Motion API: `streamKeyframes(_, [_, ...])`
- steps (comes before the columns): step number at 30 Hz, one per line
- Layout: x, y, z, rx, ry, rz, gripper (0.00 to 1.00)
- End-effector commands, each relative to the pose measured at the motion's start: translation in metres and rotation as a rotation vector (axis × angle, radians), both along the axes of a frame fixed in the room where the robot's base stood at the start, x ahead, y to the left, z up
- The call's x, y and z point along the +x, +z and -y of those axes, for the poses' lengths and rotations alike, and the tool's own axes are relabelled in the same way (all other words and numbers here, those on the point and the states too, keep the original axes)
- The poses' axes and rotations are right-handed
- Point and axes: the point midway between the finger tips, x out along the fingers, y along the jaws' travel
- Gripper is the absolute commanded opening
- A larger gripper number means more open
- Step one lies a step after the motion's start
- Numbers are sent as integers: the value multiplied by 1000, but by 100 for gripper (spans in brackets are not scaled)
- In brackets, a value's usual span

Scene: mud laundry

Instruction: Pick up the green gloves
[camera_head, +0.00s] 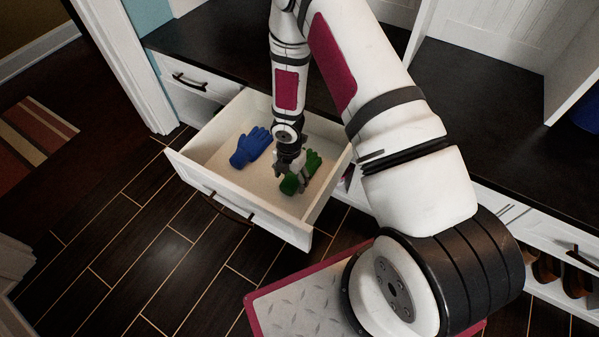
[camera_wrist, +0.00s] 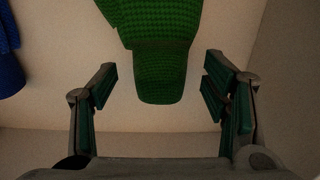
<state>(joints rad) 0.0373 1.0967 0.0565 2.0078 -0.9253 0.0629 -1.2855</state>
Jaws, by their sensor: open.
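The green gloves (camera_head: 290,184) lie in the open white drawer (camera_head: 206,144), on its right side. In the wrist view the green knit cuff (camera_wrist: 162,75) points toward me and sits between and just beyond my fingertips; the rest runs out of the top of the picture. My gripper (camera_head: 297,172) reaches down into the drawer over the gloves and hides part of them. In the wrist view my gripper (camera_wrist: 158,88) is open, with a finger on each side of the cuff and a gap on both sides.
Blue gloves (camera_head: 250,147) lie in the same drawer to the left; a blue edge (camera_wrist: 10,50) shows in the wrist view. The drawer walls stand close around my gripper. A dark bench top (camera_head: 480,110) is behind, with shoes (camera_head: 546,268) under it at right.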

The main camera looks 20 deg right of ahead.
Motion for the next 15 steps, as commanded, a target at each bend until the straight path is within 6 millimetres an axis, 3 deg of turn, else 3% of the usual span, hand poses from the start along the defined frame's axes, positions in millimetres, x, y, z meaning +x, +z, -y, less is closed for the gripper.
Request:
streamKeyframes(5, [-2, -26, -1, 0, 1, -1, 68])
streamKeyframes(12, [-1, -27, -1, 1, 1, 1, 68])
streamKeyframes(15, [-1, -27, -1, 0, 1, 0, 48])
